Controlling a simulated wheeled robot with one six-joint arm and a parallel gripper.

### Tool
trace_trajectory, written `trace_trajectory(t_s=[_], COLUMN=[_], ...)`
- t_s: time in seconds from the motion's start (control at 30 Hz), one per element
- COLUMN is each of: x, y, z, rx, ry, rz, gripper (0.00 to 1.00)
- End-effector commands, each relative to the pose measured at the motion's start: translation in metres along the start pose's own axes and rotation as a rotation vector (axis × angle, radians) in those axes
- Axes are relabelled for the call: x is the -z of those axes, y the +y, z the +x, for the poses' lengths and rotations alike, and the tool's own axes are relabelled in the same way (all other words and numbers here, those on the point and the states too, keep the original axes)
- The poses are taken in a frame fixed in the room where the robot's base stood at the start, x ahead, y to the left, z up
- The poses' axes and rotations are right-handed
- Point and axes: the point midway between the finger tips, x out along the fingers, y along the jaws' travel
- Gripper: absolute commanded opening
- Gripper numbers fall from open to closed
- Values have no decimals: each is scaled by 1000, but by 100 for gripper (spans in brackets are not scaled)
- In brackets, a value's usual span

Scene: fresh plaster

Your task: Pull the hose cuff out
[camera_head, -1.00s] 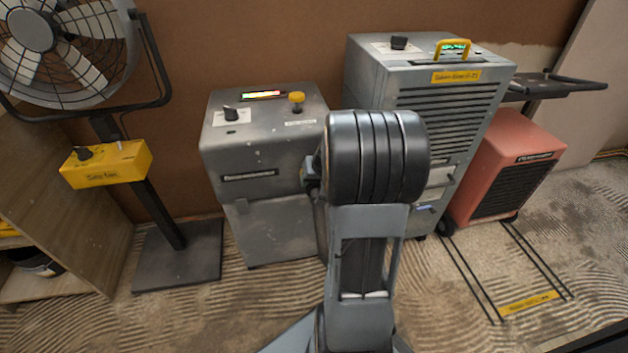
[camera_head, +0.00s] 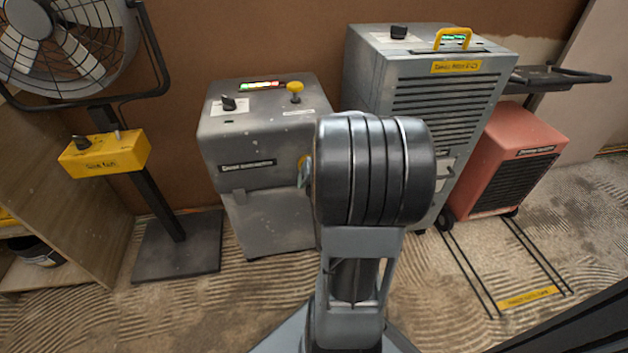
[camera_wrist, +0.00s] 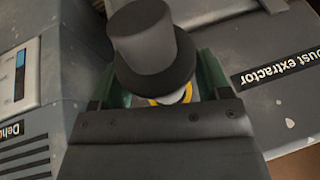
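In the wrist view a dark grey hat-shaped part (camera_wrist: 150,40), which looks like the hose cuff, has a round body and a wide rim. A yellow ring (camera_wrist: 158,101) and a pale round piece show just below its rim. My gripper (camera_wrist: 168,88) has green fingers spread on either side of the rim, and they look open. The rim hides part of the fingers, so contact is unclear. In the head view the grey dust extractor (camera_head: 262,137) stands behind my arm. A yellow ring (camera_head: 303,162) shows at its right front, partly covered by my wrist.
A tall grey dehumidifier (camera_head: 440,100) stands close on the right, with a red unit (camera_head: 517,160) beyond it. A fan on a stand with a yellow control box (camera_head: 105,154) is at left. Textured floor (camera_head: 250,285) lies open in front.

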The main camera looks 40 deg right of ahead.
Motion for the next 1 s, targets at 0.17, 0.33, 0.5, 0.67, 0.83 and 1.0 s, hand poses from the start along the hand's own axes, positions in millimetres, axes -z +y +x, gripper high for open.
trace_trajectory(t_s=[0.17, 0.33, 0.5, 0.67, 0.83, 1.0], x=[1, 2, 3, 3, 3, 2], y=[-1, -1, -1, -1, -1, -1], z=[0, -2, -24, -59, -92, -118], rx=[0, 0, -1, -2, -2, -2], ry=[2, 4, 6, 8, 8, 6], rz=[-2, -2, -2, -2, 0, 0], gripper=[77, 77, 77, 77, 77, 77])
